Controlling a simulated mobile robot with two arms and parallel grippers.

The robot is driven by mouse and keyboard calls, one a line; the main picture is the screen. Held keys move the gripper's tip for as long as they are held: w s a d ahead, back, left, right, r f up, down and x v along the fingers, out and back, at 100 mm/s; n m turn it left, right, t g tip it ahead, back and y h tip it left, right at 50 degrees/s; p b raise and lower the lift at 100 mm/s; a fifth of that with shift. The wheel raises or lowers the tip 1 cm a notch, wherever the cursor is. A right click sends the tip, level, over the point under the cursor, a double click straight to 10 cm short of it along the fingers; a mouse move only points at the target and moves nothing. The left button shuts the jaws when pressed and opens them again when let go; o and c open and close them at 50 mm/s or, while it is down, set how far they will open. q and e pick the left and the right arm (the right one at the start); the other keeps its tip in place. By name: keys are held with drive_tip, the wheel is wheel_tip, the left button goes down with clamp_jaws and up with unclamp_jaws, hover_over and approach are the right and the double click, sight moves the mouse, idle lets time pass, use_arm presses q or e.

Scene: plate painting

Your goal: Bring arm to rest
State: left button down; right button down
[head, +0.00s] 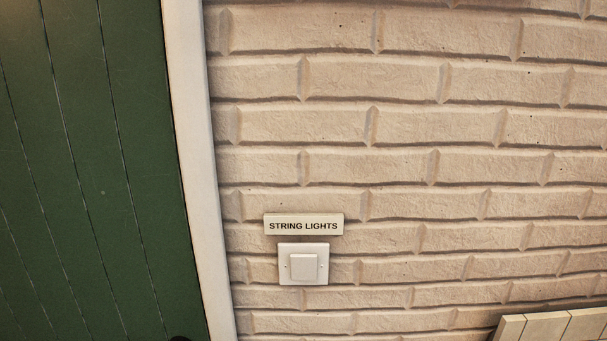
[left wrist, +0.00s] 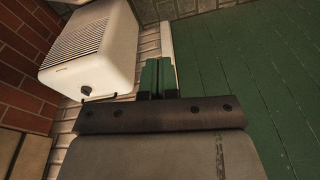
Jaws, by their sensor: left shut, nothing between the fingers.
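My left gripper (left wrist: 158,78) shows in the left wrist view, just beyond the dark bracket of my own wrist. Its two narrow fingers are together with nothing between them. It touches nothing that I can make out. No arm of mine is clearly seen in the head view, and my right gripper is in neither view.
In the head view, a white switch (head: 303,264) sits under a "STRING LIGHTS" sign (head: 304,224) on a pale brick wall (head: 450,130). A green plank door (head: 90,170) with white frame (head: 200,170) is left. The wrist view shows a white slatted appliance (left wrist: 95,48).

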use_arm(q)
drive_tip(key=s+a+f+g+b, duration=0.1)
drive_tip(key=s+a+f, duration=0.1)
drive_tip(key=s+f, duration=1.2)
drive_tip(key=shift+s+a, duration=0.2)
drive_tip(key=shift+a, duration=0.1)
